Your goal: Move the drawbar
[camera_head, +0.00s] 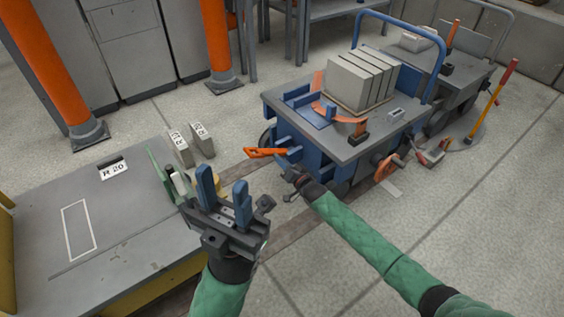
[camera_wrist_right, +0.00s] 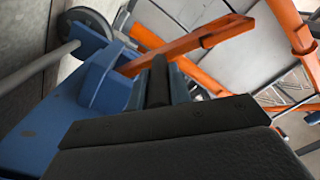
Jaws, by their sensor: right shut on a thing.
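The orange drawbar (camera_head: 264,152) sticks out to the left from the front of the blue trolley (camera_head: 345,148), roughly level. In the right wrist view the drawbar (camera_wrist_right: 190,46) runs from a blue bracket across the far end of my fingers. My right gripper (camera_head: 290,168) is at the trolley's front, by the drawbar's inner end, and is shut on it. My left gripper (camera_head: 222,182) is open and empty, with blue fingers raised, left of the trolley.
The trolley carries grey slabs (camera_head: 358,83) and has a blue push handle. A grey table marked R 20 (camera_head: 120,220) is at the left. Two grey blocks (camera_head: 190,140) lie beyond it. Orange posts (camera_head: 40,60) stand behind. Another cart is at the right.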

